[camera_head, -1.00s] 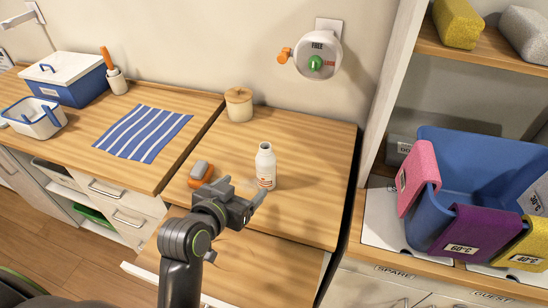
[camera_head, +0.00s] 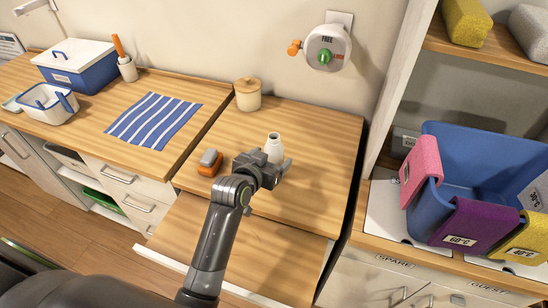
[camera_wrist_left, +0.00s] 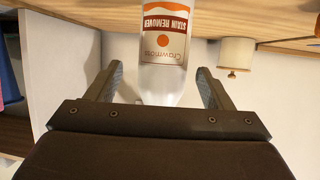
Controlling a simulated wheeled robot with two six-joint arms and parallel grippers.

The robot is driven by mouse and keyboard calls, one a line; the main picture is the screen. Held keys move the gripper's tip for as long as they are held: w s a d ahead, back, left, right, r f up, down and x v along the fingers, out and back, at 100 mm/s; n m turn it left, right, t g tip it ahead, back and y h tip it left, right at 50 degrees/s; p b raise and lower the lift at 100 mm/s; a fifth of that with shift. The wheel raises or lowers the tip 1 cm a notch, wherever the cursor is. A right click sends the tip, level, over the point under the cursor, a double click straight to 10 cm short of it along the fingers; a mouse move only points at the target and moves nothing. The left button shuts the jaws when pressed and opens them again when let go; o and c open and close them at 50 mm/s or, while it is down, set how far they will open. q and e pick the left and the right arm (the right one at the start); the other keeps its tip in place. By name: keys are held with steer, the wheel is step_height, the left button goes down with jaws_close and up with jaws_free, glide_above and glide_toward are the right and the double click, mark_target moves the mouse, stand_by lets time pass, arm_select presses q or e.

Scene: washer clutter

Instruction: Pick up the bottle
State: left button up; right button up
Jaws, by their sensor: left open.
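The white bottle (camera_head: 274,145) stands upright on the wooden counter, its lower part hidden behind my gripper in the head view. In the left wrist view the bottle (camera_wrist_left: 165,48) appears upside down, with an orange and red "STAIN REMOVER" label. My left gripper (camera_head: 275,163) is open at the bottle. In the left wrist view its two fingers are to either side of the bottle, with gaps on both sides. My right gripper is not in view.
A small orange and grey object (camera_head: 209,161) sits left of my gripper. A lidded beige jar (camera_head: 248,96) stands behind, near the wall. A striped cloth (camera_head: 153,121) lies on the left counter. A blue tub (camera_head: 480,165) stands on the right.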

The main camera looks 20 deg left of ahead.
arm_select(q)
steer(key=shift+w+f+p, duration=0.15)
steer(key=shift+w+p, duration=0.15)
steer(key=shift+w, duration=0.25)
steer(key=x, duration=0.2)
steer(key=shift+w+f+p, duration=0.25)
steer(key=shift+w+p, duration=0.1)
steer(key=shift+p, duration=0.05)
steer(key=shift+w+f, duration=0.3)
steer(key=shift+w, duration=0.2)
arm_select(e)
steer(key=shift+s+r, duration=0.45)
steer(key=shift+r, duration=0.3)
arm_select(q)
steer(key=c, duration=1.2)
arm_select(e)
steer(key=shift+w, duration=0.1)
arm_select(q)
steer(key=shift+r, duration=0.1)
